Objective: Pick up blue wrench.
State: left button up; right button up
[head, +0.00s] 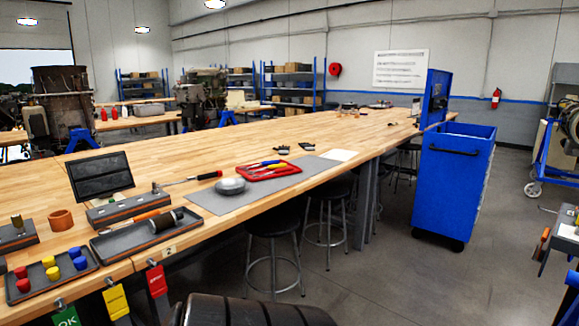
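A red tray (268,175) lies on a grey mat (222,198) near the front edge of the long wooden bench. Several slim tools lie in it, with blue and yellow parts. A blue piece (271,162) shows at its far side; it is too small to tell whether it is a wrench. No other wrench can be made out clearly. Neither of my grippers is in view.
The bench (330,140) carries a silver bowl (230,186), a red-handled tool (190,180), a tablet (100,175) and trays at the left. Stools (275,225) stand under its front edge.

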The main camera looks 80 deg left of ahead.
aim_at(265, 163)
jog(key=u, duration=3.2)
